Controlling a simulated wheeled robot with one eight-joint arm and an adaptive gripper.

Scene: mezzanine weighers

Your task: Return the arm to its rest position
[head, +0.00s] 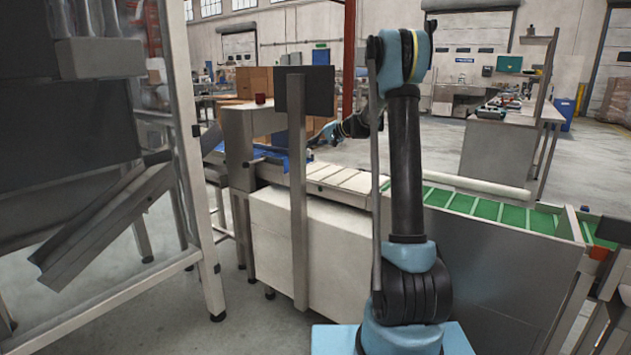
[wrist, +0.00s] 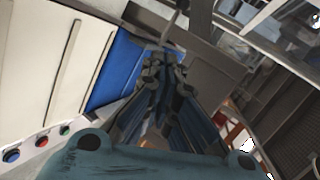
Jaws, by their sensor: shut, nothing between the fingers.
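My arm stands upright at the centre right of the head view, with its elbow high and the forearm reaching away from the camera. My gripper (head: 325,137) is small and partly hidden there, above the far side of the conveyor line near a dark upright panel. In the wrist view my gripper (wrist: 165,70) has its fingers together and holds nothing. Beyond the fingertips are a blue belt (wrist: 122,68) and grey metal framing. The fingers look apart from these, but the exact gap cannot be told.
A white slatted conveyor (head: 340,178) runs into a green flighted belt (head: 490,208) beside my arm. A post carries a dark panel (head: 304,90) left of the arm. A metal frame with a chute (head: 105,225) fills the left. A workbench (head: 500,140) stands behind, with open floor around it.

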